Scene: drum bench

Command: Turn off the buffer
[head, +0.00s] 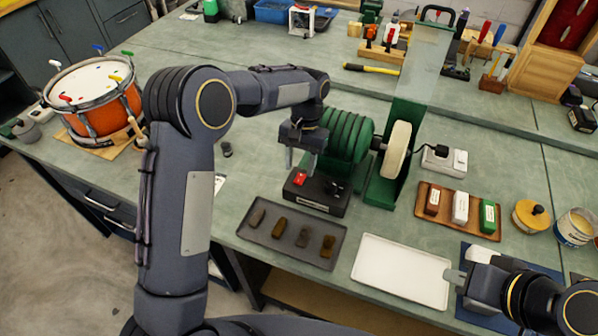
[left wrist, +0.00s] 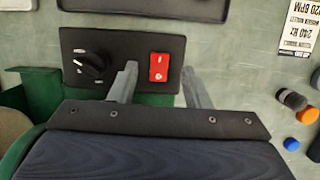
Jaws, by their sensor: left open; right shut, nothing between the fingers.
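The buffer is a green bench machine (head: 345,135) with a pale buffing wheel (head: 397,150) on its right side. Its black control box (head: 318,193) sits at the front, with a red rocker switch (head: 300,178) and a black dial. In the left wrist view the red switch (left wrist: 159,67) lies between my fingers, and the dial (left wrist: 94,66) is to its left. My left gripper (head: 302,160) is open above the box, fingers pointing down around the switch. My right gripper (head: 455,277) is shut and empty, at the right beside the white tray.
A dark tray (head: 262,243) with several small bars lies in front of the box. The white tray (head: 385,290) is empty. A wooden tray (head: 465,222) of compound blocks stands right of the wheel. An orange drum (head: 118,117) is at the far left.

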